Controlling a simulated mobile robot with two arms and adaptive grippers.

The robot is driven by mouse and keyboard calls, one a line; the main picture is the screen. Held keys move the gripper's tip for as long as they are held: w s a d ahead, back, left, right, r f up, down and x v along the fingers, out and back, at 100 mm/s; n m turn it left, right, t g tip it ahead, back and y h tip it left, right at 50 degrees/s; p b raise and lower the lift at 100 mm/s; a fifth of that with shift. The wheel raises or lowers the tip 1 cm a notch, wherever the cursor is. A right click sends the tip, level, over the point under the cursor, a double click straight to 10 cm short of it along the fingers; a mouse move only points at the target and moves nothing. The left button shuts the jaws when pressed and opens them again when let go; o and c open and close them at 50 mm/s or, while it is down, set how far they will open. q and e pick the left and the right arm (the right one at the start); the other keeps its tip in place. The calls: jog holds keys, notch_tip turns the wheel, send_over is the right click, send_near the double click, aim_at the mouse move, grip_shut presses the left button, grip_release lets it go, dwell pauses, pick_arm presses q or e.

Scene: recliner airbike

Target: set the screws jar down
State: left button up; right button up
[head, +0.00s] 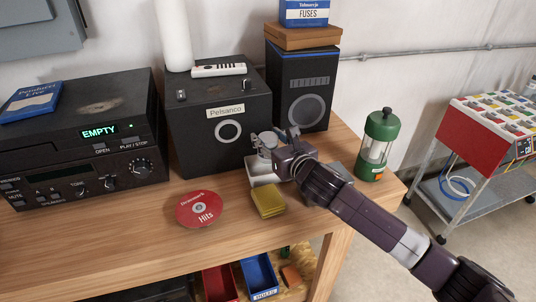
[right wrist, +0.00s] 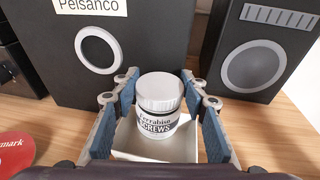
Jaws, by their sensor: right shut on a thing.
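In the head view the jar (head: 266,144) is partly hidden by the gripper. I cannot tell whether the jar's base touches the tray. My left gripper is not in view.
Behind stand the black Pelsanco speaker (head: 200,135) and a second speaker (head: 298,75). A green lantern (head: 378,145) stands right.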

notch_tip(320, 180, down, 2)
notch_tip(320, 180, down, 4)
jog(key=shift+r, duration=0.15)
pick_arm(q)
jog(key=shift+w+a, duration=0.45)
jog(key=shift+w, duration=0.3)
pick_arm(e)
jog(key=o, duration=1.4)
jog(key=shift+s, duration=0.1)
pick_arm(q)
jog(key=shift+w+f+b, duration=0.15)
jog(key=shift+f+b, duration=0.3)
jog(key=shift+b, duration=0.05)
pick_arm(e)
jog(key=v, duration=1.2)
